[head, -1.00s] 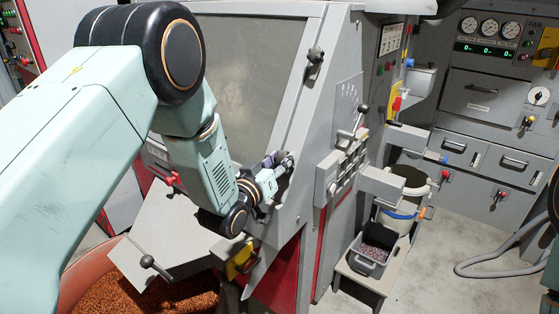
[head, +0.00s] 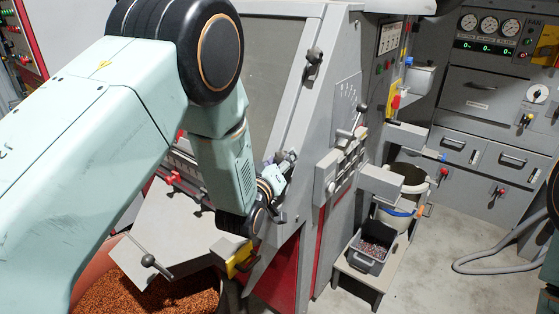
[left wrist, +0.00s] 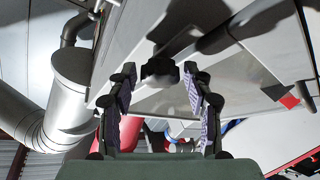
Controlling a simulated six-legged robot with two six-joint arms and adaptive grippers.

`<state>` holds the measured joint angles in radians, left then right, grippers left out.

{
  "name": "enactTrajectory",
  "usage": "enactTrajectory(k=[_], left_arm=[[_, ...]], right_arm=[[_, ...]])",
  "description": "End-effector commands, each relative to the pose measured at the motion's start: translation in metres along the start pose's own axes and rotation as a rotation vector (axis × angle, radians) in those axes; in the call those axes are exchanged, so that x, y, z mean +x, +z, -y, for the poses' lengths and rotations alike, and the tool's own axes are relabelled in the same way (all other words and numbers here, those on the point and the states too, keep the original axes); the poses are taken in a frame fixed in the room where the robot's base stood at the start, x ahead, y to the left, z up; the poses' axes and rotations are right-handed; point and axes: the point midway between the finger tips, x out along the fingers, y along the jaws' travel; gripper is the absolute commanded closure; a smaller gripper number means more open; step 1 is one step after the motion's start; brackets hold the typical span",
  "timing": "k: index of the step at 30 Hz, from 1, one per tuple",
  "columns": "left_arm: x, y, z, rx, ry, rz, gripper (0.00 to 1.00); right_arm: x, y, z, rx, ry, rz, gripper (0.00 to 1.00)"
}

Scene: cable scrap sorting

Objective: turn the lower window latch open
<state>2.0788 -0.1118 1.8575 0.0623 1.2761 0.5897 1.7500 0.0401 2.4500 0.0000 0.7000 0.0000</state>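The machine's sloped window (head: 272,60) has a grey frame. Its upper latch (head: 315,56) is a dark knob on the right side of the frame. My left gripper (head: 284,160) is at the lower right corner of the window, and it hides most of the lower latch area in the head view. In the left wrist view, the two fingers of my left gripper (left wrist: 160,92) stand apart. A dark block, which looks like the lower latch (left wrist: 160,69), shows between and just beyond the fingertips. I cannot tell whether they touch it. My right gripper is not in view.
A lever with a dark ball (head: 148,260) is below my arm, above a bin of orange granules (head: 150,297). A control panel (head: 345,160) is right of my gripper. A grey tray (head: 368,254) sits on a stand. The floor at right is mostly clear.

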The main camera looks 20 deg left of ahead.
Motion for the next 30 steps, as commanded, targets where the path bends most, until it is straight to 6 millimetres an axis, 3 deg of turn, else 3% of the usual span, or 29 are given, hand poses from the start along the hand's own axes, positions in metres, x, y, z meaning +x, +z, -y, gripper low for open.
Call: enactTrajectory(k=[14,30], left_arm=[[-0.006,0.0,0.0,0.001,-0.001,0.001,0.4],[-0.095,0.001,0.0,0.001,-0.001,0.003,0.4]], right_arm=[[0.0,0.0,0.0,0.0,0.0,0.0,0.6],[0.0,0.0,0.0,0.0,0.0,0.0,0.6]])
